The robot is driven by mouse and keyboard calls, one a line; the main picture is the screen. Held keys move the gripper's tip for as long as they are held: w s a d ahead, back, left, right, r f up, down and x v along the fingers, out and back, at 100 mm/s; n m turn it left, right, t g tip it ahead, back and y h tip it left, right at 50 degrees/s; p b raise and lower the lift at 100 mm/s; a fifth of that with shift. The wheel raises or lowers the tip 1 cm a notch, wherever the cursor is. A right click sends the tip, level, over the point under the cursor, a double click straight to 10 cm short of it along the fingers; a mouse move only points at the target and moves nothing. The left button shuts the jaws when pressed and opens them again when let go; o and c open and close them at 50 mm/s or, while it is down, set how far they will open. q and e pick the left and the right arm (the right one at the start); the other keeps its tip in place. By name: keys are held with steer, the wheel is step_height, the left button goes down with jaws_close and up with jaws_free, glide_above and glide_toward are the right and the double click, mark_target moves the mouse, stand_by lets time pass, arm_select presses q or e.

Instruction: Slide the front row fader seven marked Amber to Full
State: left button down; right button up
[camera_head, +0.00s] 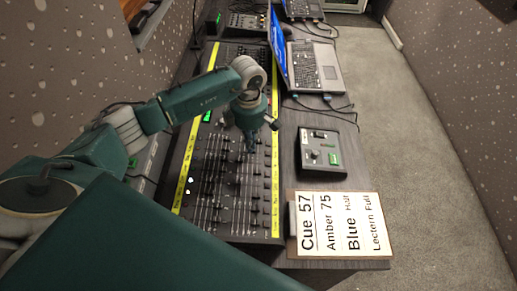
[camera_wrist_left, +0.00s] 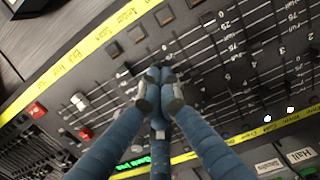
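The fader console (camera_head: 212,228) is a long dark desk with rows of slider faders and yellow label strips. My left gripper (camera_head: 249,143) is low over its right half. In the left wrist view its blue fingers (camera_wrist_left: 159,92) are brought together at the fader slots near a yellow label strip (camera_wrist_left: 95,42). The fingertips cover what is directly beneath them, so I cannot tell whether a fader cap is between them. The strip's lettering is small and blurred, and I cannot surely pick out the Amber fader. My right gripper is not in view.
A cue card (camera_head: 340,224) reads Cue 57, Amber 75, Blue Half, Lectern Full. A small control box (camera_head: 319,151) and a laptop (camera_head: 308,68) stand right of the console. Other fader caps, one white (camera_wrist_left: 80,101), stand close to the fingers. Carpet beyond the desk is clear.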

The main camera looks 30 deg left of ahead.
arm_select(q)
steer(key=shift+s+a, duration=0.45)
steer(key=shift+a, duration=0.45)
steer(key=shift+s+a, duration=0.45)
steer(key=shift+a, duration=0.4)
steer(key=c, duration=2.1)
jaws_free()
steer(key=shift+r, duration=0.1)
steer(key=shift+r+p, duration=0.8)
steer(key=shift+r, duration=0.5)
steer(key=shift+w+r, duration=0.1)
step_height(320, 180, up, 12)
steer(key=shift+f, duration=0.1)
steer(key=shift+d+f, duration=0.1)
steer(key=shift+f, duration=0.05)
